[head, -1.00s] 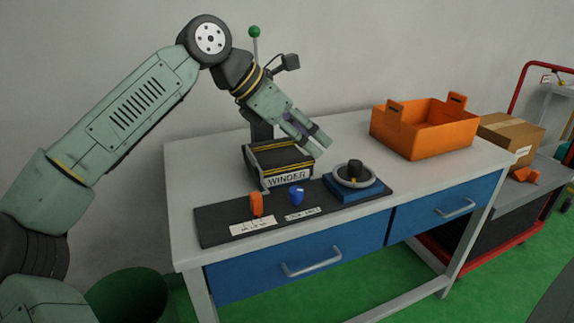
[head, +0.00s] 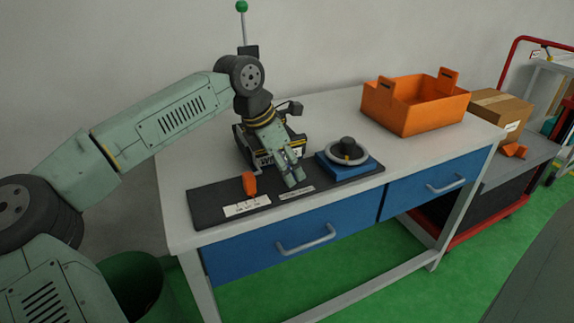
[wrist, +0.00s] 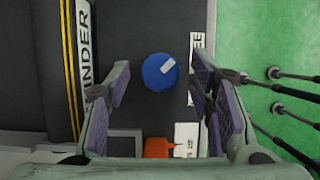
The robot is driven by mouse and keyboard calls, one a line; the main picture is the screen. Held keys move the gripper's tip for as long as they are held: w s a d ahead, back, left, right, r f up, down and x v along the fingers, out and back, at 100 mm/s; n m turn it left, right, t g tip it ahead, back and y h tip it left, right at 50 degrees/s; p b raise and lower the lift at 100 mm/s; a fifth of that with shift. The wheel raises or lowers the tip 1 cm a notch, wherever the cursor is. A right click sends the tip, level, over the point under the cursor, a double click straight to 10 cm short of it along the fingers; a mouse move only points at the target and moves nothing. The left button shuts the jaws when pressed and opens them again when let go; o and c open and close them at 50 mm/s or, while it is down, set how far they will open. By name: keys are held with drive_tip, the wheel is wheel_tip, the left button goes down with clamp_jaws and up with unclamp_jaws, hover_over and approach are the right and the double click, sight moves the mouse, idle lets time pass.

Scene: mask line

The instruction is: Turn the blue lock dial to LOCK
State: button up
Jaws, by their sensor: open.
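The blue lock dial (wrist: 158,74) shows in the wrist view as a round knob with a pale pointer bar toward the upper right. It sits on the dark panel (head: 220,205) between the winder's label and a white label strip (wrist: 196,62). My gripper (head: 293,180) is open above the panel, its fingers on either side of the dial in the wrist view and apart from it. In the head view the gripper hides the dial. The lettering on the dial's label is mostly hidden by a finger.
An orange switch (head: 249,183) stands on the panel left of my gripper. A grey ring with a black knob on a blue base (head: 347,158) is to the right. The winder (head: 245,150) is behind. An orange crate (head: 415,108) stands at the back right of the table.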

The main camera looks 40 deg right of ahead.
drive_tip(key=shift+d+f, duration=0.15)
drive_tip(key=shift+f, duration=0.05)
drive_tip(key=c, duration=1.2)
drive_tip(key=shift+o, duration=0.2)
